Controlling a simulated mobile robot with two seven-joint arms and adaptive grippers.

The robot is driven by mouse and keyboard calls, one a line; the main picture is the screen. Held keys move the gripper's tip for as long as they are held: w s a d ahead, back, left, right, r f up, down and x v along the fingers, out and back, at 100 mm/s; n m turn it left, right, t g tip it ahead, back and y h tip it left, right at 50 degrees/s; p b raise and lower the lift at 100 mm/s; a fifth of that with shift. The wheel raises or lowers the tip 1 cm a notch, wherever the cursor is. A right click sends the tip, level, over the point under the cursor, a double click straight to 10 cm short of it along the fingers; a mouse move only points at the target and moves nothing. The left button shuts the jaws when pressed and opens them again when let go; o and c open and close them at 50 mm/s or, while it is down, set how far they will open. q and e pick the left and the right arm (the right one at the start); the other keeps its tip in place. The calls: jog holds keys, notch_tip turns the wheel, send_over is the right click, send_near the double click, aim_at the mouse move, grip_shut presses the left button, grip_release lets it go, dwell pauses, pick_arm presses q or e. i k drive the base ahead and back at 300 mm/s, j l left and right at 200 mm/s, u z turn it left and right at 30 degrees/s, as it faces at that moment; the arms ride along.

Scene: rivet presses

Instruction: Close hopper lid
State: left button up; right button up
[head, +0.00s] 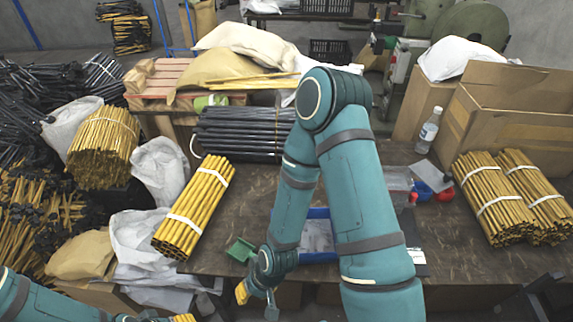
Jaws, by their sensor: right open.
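No hopper or hopper lid can be clearly made out in the head view. A blue-rimmed tray (318,257) with a pale inside lies on the dark bench, mostly hidden behind my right arm. A small green open piece (241,250) sits on the bench left of it. My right gripper (257,299) is open, pointing down near the bench's front edge, just below the green piece, with nothing seen between its fingers. My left gripper (183,318) only just shows at the bottom edge, mostly cut off, so its jaws cannot be judged.
Bundled yellow rods (194,207) lie left on the bench (460,262), with dark rods (240,133) behind. More yellow bundles (492,197), a cardboard box (490,125) and a bottle (429,130) stand right. Red and blue items (445,194) lie beside a clear container (398,180). The front right is clear.

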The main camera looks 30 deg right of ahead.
aim_at(435, 178)
jog(key=z, duration=2.1)
